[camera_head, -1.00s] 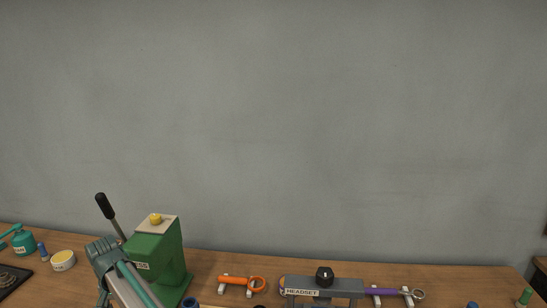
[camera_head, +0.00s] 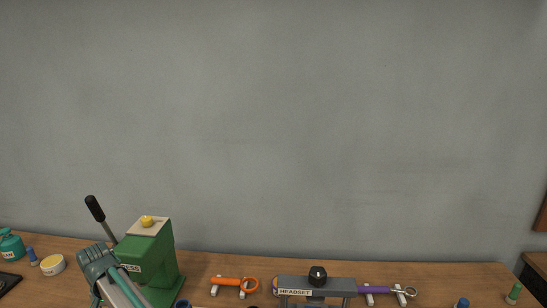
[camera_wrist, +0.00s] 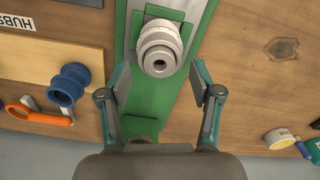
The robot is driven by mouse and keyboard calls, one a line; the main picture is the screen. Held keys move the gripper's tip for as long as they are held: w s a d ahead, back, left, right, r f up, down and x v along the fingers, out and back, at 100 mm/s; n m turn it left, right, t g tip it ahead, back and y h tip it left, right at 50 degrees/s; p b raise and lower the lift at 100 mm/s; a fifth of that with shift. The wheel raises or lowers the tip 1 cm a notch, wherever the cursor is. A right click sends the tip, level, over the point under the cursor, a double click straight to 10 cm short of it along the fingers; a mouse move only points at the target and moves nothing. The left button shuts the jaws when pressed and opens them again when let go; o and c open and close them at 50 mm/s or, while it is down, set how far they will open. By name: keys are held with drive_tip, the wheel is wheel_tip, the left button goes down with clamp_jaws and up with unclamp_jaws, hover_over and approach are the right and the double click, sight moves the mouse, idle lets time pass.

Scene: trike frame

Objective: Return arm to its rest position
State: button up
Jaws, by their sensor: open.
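My gripper (camera_wrist: 158,95) is open in the wrist view, its two teal-and-grey fingers spread apart with nothing between them. Beyond the fingertips, at the top of the wrist view, a pale stepped cylindrical part (camera_wrist: 159,48) sits on the green press (camera_wrist: 152,110). In the head view my arm is at the lower left, in front of the green press (camera_head: 150,258), and hides part of it; the fingertips do not show clearly there.
A black-handled lever (camera_head: 95,208) rises beside the press. An orange tool (camera_head: 232,282), a grey headset fixture (camera_head: 315,284) and a purple tool (camera_head: 375,290) stand to the right. A yellow-topped tin (camera_head: 52,264) is at left. A blue spool (camera_wrist: 68,84) shows in the wrist view.

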wheel_tip(320, 180, up, 11)
wheel_tip(320, 180, down, 12)
drive_tip(key=shift+f, duration=0.15)
wheel_tip(320, 180, up, 2)
drive_tip(key=shift+r+p, duration=0.2)
drive_tip(key=shift+p, duration=0.35)
drive_tip(key=shift+f+b, duration=0.1)
drive_tip(key=shift+b, duration=0.55)
wheel_tip(320, 180, up, 6)
drive_tip(key=shift+f+p, duration=0.15)
drive_tip(key=shift+p, duration=1.05)
drive_tip(key=shift+d, duration=0.1)
